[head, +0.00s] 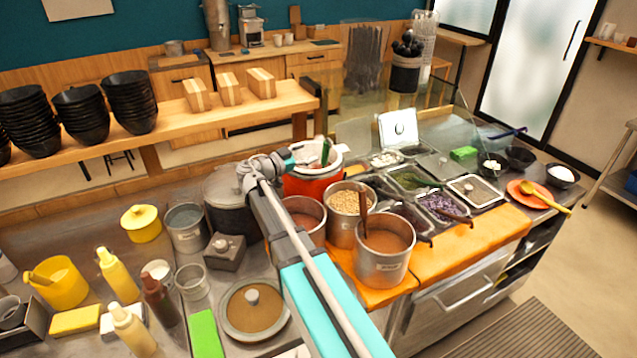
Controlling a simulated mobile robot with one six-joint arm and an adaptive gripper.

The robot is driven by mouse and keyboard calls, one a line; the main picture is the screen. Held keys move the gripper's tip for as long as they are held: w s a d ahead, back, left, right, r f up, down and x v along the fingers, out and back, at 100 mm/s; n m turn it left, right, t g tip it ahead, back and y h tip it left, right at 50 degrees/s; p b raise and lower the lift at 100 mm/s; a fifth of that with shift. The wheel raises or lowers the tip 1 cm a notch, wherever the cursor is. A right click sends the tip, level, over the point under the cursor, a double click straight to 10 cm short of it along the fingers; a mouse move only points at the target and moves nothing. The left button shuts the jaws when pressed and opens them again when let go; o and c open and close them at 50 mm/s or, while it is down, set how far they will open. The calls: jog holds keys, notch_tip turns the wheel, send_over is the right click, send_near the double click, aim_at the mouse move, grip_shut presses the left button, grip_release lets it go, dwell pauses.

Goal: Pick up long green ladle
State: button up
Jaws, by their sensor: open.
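A green handle (325,152), which looks like the long green ladle, stands upright out of a red-orange pot (306,184) with a white rim. Its lower part is hidden inside the pot. My arm reaches in from the bottom of the picture, and my gripper (296,160) is at the pot's left rim, just left of the green handle. My gripper is open. Its fingertips are small here, and I cannot tell whether they touch the pot or the handle.
Steel pots of brown sauce (385,240) and beans (349,204) stand right of my arm. A dark lidded pot (228,202) is to its left. Topping trays (440,206) and a glass guard (440,112) lie beyond. Squeeze bottles (118,274) crowd the left counter.

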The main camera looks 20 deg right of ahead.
aim_at(326, 163)
jog(key=shift+x, duration=1.2)
jog(key=shift+x, duration=2.55)
jog(key=shift+s+d, duration=0.1)
jog(key=shift+s, duration=0.1)
grip_shut()
